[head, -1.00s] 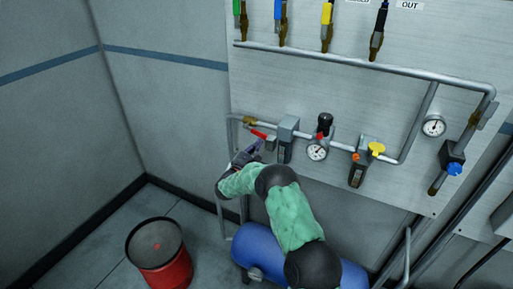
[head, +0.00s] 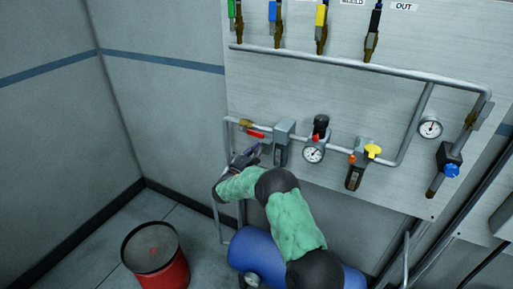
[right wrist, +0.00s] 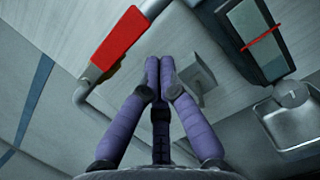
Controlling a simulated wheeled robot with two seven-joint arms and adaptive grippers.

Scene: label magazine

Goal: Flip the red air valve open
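The red valve handle (head: 256,135) sits on the pipe at the left of the wall panel, beside a brass fitting (head: 245,123). It lies nearly in line with the pipe, sloping slightly down to the right. In the right wrist view the red handle (right wrist: 121,39) is a flat bar left of the fingertips. My right gripper (head: 254,150) is just below the handle. In the right wrist view its purple fingers (right wrist: 160,62) meet at the tips with nothing seen between them, apart from the handle. My left gripper is out of view.
A blue tank (head: 252,248) stands below, partly behind my arm. A red drum (head: 175,270) stands on the floor at left.

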